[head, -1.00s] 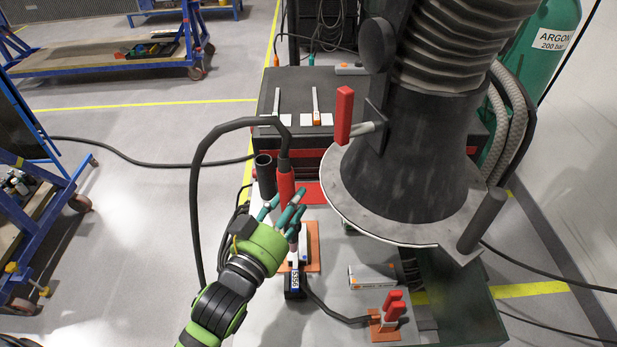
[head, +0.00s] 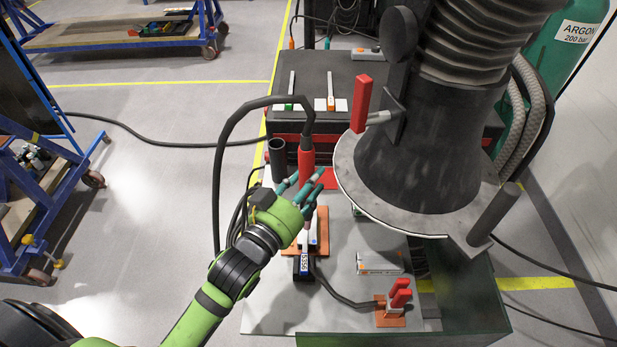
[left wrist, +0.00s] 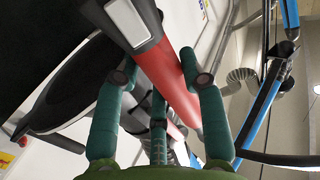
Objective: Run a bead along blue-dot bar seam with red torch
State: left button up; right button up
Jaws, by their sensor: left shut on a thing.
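The red torch (head: 306,165) is upright in the head view, with a black cable arching from its top. My left gripper (head: 297,192), green with teal fingers, is shut around the torch; the left wrist view shows the red body (left wrist: 172,80) between the fingers (left wrist: 163,82). Below the hand, an orange plate (head: 321,242) carries pale bars (head: 313,230), partly hidden by the fingers. A dark block with a white label and a blue patch (head: 303,266) sits at its front. I cannot make out a blue dot or the seam. My right gripper is not in view.
A black tube (head: 277,162) stands left of the torch. A large black hood with a grey flange (head: 360,190) overhangs on the right, with a red-handled lever (head: 362,103).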

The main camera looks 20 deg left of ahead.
pick_arm(q)
jog(key=shift+f+b, duration=0.35)
jog(key=shift+f, duration=0.35)
jog(key=shift+w+r, duration=0.15)
jog(key=shift+w, duration=0.15)
jog(key=shift+w+a, duration=0.2)
jog(key=shift+w, duration=0.4)
jog(key=w+a+f, duration=0.1)
jog(key=w+f, duration=0.1)
jog(key=w, duration=0.3)
jog(key=shift+w+a+b, duration=0.25)
jog(key=shift+a+b, duration=0.05)
jog(key=shift+b, duration=0.1)
jog(key=shift+f, duration=0.25)
jog(key=shift+f, duration=0.5)
dwell(0.8)
jog(key=shift+s+r, duration=0.15)
dwell(1.0)
